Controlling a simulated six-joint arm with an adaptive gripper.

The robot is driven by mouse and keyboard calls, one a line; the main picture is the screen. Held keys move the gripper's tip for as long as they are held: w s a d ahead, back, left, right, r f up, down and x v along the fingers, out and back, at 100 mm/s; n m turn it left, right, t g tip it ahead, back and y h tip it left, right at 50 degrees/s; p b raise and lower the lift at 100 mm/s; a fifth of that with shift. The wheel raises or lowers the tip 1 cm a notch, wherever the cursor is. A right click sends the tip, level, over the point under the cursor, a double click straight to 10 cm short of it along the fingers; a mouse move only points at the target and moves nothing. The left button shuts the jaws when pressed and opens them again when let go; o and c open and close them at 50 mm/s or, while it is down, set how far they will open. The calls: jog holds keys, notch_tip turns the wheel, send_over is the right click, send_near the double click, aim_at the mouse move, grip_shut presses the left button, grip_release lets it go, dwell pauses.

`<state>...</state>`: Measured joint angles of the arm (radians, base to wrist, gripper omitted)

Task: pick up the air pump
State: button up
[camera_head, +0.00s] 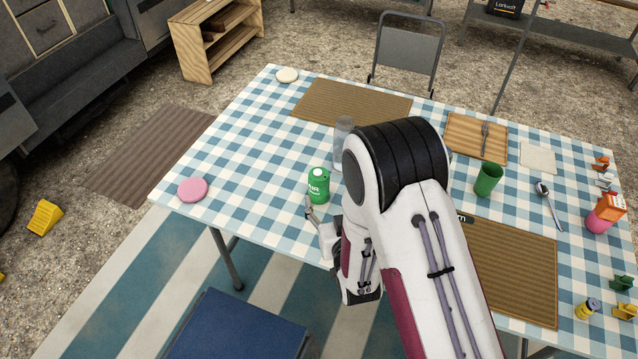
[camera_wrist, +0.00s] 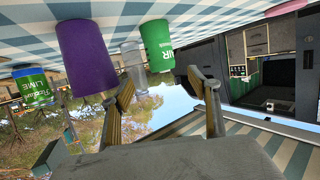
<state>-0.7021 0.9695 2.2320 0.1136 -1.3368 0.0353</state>
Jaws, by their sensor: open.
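A green can with a white cap (camera_head: 318,186) and a label reading "AIR" stands upright near the table's front edge; I take it as the air pump. In the head view one finger shows just in front of the can; the rest is partly hidden by my arm. I cannot tell whether it touches the can.
A purple cup (camera_wrist: 84,55) stands close to the left finger in the wrist view, with a lime-labelled can (camera_wrist: 33,86) beyond it. A clear glass (camera_head: 343,129) stands behind the green can. The checked table (camera_head: 245,150) is clear to its left, up to a pink disc (camera_head: 192,189).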

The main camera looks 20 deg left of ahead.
aim_at(321, 188)
jog(key=shift+s+f, duration=0.3)
jog(key=shift+f, duration=0.45)
jog(key=shift+w+a, duration=0.1)
jog(key=shift+x, duration=3.35)
jog(key=shift+x, duration=2.55)
jog(key=c, duration=1.5)
